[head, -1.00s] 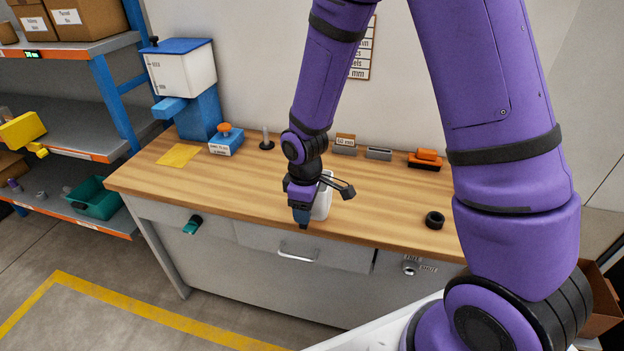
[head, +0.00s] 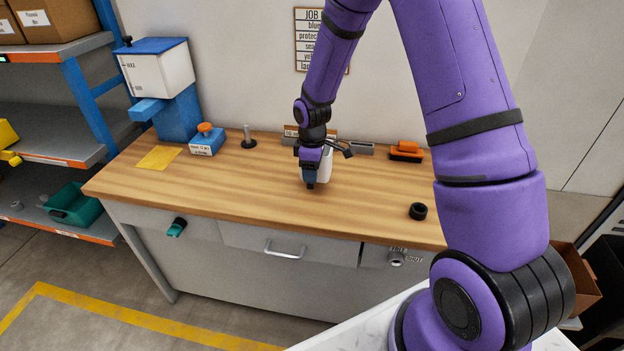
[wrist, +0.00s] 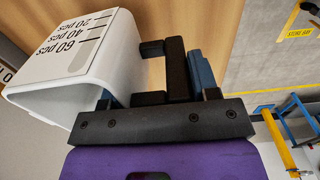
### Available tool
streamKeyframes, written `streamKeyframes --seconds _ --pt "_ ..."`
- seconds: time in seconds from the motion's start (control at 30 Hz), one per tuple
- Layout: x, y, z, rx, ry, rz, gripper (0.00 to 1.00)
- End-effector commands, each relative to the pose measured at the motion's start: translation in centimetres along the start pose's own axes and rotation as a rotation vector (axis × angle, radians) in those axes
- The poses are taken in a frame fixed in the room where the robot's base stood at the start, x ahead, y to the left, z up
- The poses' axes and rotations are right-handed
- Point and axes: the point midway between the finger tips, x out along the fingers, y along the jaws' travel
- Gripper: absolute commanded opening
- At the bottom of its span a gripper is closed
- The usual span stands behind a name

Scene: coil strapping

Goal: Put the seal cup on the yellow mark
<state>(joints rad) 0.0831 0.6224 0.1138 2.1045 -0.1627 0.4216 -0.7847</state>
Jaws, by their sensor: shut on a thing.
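The seal cup is a white cup (head: 327,165), partly hidden behind my gripper in the head view. In the wrist view the cup (wrist: 75,60) fills the left side, with 60, 40 and 20 pcs lines on its wall and its open mouth toward the camera. My gripper (head: 310,184) is shut on the cup, over the middle of the bench. I cannot tell how far the cup is above the wood. The yellow mark (head: 158,158) is a flat, bare square at the bench's left end, well to the left of my gripper.
A blue-and-white dispenser (head: 160,85) stands behind the yellow mark. An orange-buttoned box (head: 206,140) and an upright peg (head: 248,138) stand between mark and cup, toward the back. A black ring (head: 418,211) lies at right. The front left wood is clear.

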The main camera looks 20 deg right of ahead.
Motion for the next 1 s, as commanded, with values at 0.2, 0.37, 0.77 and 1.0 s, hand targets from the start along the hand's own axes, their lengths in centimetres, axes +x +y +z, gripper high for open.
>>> streamKeyframes --seconds 0.2,0.37,0.77,1.0 --pt "3.3 -0.2 0.0 -0.001 -0.002 -0.003 0.3" --pt "3.5 -0.2 0.0 0.0 0.0 -0.001 0.3" --pt "3.7 -0.2 0.0 0.0 0.0 -0.001 0.81" --pt "3.6 -0.2 0.0 0.0 0.0 -0.001 0.81"
